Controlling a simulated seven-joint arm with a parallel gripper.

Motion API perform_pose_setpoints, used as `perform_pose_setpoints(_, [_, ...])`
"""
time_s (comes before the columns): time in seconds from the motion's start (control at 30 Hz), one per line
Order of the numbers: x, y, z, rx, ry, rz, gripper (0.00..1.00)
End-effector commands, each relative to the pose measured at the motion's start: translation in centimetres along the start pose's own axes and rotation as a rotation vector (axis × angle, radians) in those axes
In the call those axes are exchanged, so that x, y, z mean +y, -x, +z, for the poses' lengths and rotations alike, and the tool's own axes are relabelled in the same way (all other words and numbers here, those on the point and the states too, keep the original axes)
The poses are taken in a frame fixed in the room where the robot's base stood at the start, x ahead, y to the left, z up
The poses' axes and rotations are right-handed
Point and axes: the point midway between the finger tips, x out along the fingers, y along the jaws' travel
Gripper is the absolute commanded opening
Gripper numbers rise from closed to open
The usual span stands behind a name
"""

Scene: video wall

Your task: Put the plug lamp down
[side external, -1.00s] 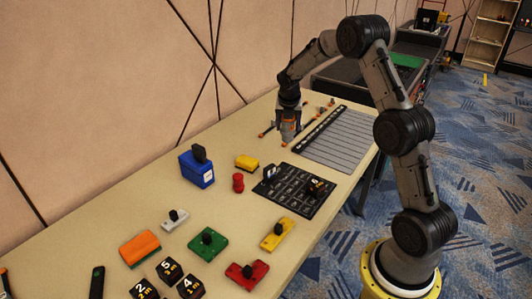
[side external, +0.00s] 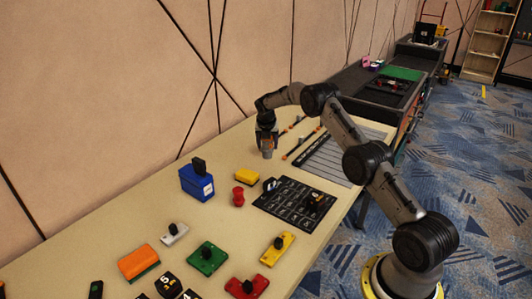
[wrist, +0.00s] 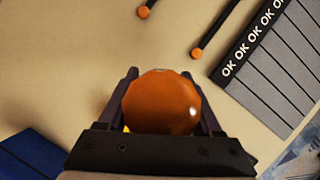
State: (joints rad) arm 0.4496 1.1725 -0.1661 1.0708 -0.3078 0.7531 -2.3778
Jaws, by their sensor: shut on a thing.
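My gripper (wrist: 165,100) is shut on the plug lamp (wrist: 162,102), which shows in the wrist view as a rounded, faceted orange body between the two fingers. In the side external view my gripper (side external: 267,150) points down, low over the far side of the table (side external: 225,145), near the wall. The lamp is hard to make out there. I cannot tell whether its underside touches the table.
Two dark rods with orange ends (side external: 302,143) lie right of my gripper, before the grey striped "OK" board (side external: 335,158). Table around my gripper is bare.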

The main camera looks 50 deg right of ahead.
Motion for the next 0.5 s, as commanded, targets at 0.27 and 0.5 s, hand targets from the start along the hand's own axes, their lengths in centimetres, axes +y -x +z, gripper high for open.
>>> perform_pose_setpoints(0.27, [0.5, -1.5, 0.5, -0.002, -0.001, 0.001, 0.05])
perform_pose_setpoints(0.5, [0.6, -4.1, -0.4, 0.000, 0.000, -0.001, 0.05])
